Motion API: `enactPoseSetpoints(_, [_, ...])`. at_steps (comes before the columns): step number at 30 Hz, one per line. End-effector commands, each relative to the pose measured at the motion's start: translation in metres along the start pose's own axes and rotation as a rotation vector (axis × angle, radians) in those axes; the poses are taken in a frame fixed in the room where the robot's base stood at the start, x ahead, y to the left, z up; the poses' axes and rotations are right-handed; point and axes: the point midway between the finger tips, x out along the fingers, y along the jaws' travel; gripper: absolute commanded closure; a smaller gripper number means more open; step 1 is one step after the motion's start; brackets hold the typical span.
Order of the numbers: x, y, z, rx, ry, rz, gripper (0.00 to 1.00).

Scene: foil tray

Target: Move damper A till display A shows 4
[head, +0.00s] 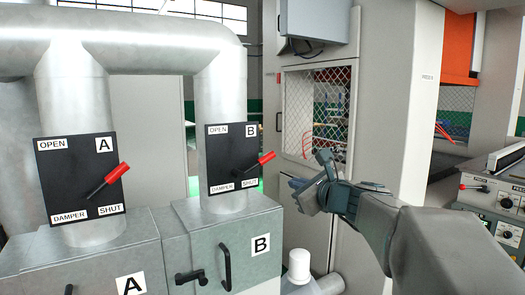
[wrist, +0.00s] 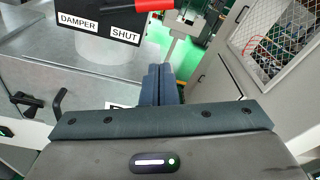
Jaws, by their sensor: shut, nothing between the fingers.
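Damper A is a black plate (head: 60,172) on the left pipe, marked OPEN at the top and SHUT at the bottom right. Its red-gripped lever (head: 109,181) points up and to the right. My gripper (head: 294,183) is shut and empty, to the right of both dampers and apart from them in the head view. In the wrist view its closed fingers (wrist: 160,70) point up the picture. Part of a damper plate (wrist: 90,22) and a red handle (wrist: 140,4) show there at the top; I cannot tell which damper. No readable display A is in view.
Damper B, a similar plate (head: 222,148) with its own red lever (head: 262,160), stands between damper A and my gripper. Grey boxes with handles (head: 225,265) stand below. A tall cabinet (head: 382,110) is behind my arm, and a control panel (head: 490,205) is at the right.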

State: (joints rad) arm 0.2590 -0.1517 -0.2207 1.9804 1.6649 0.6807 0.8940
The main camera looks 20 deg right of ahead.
Motion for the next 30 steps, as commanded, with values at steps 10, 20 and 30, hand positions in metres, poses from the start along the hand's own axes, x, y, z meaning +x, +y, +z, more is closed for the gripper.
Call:
enactPoseSetpoints(10, [0.035,0.001,-0.001,0.002,0.008,0.004,1.00])
enactPoseSetpoints(20, [0.099,0.001,-0.001,0.002,0.008,0.004,1.00])
enactPoseSetpoints(30, [0.089,0.000,0.035,0.001,0.006,0.001,1.00])
